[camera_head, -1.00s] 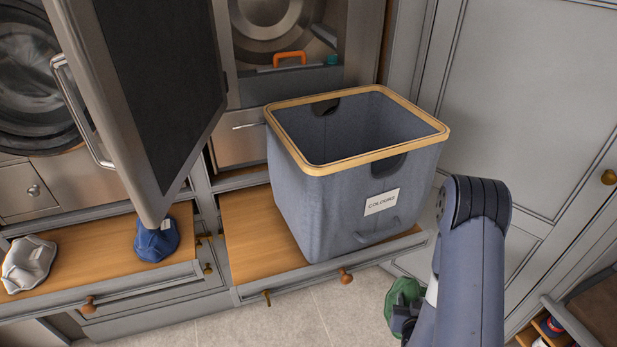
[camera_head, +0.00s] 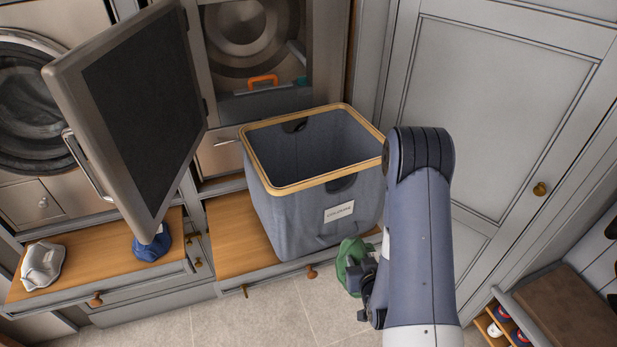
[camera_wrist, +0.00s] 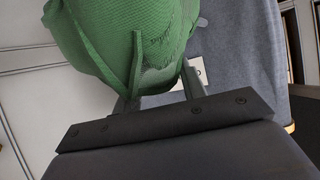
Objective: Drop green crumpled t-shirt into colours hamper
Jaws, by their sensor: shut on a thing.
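The green crumpled t-shirt (camera_head: 350,264) hangs in my gripper (camera_head: 366,287), in front of the lower right of the hamper in the head view. In the wrist view the t-shirt (camera_wrist: 130,40) fills the upper middle, and my gripper (camera_wrist: 160,92) is shut on it. The colours hamper (camera_head: 305,205) is a grey-blue fabric bin with a wooden rim and a white label on its front. It stands upright on a wooden bench shelf and its open top shows an empty-looking inside. The t-shirt is outside the hamper and below its rim. My arm hides the rim's right corner.
A grey cap (camera_head: 42,265) and a blue cap (camera_head: 152,246) lie on the left wooden shelf (camera_head: 100,262). An open appliance door (camera_head: 130,105) stands left of the hamper. A tall cabinet (camera_head: 500,110) is at right, with a shoe rack (camera_head: 497,328) below.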

